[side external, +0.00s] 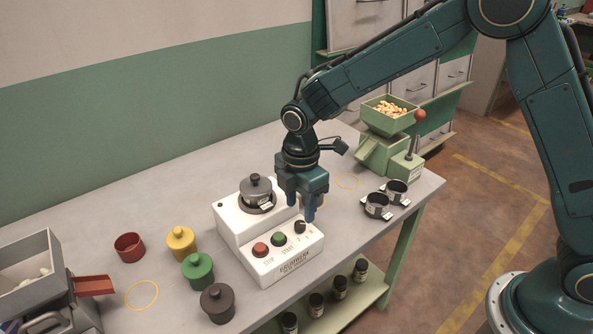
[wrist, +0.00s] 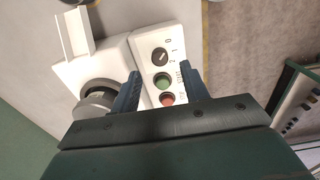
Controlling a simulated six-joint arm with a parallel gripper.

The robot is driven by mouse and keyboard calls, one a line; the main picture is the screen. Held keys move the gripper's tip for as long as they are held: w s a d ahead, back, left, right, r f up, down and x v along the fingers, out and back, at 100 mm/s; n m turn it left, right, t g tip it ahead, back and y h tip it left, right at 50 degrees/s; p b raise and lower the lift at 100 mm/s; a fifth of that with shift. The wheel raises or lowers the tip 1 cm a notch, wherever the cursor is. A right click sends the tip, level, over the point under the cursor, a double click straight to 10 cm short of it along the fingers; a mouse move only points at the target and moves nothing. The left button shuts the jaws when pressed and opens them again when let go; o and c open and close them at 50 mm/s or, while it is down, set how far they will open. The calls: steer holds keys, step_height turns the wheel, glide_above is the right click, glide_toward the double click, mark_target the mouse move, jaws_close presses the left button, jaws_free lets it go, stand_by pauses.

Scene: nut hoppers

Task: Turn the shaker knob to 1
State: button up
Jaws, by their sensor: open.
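The shaker is a white box (side external: 288,268) with a dark knob (side external: 300,227), a green button (side external: 279,239) and a red button (side external: 260,250) on its sloped front. A lidded grey pot (side external: 257,189) sits on its top. In the wrist view the knob (wrist: 159,57) has marks 0, 1 and 2 beside it; I cannot tell for sure which one it points at. My gripper (side external: 308,211) is open, fingers down, above the panel by the knob. In the wrist view my gripper (wrist: 160,70) has one finger on each side of the knob and green button line, with nothing held.
A green hopper of nuts (side external: 388,112) with a red-topped lever (side external: 419,116) stands at the back right. Two dark cups (side external: 378,205) are right of the shaker. Yellow (side external: 181,243), green (side external: 197,270) and brown (side external: 217,302) lidded pots stand to its left.

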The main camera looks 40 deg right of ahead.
mark_target(300, 223)
steer(key=shift+f, duration=2.4)
jaws_close()
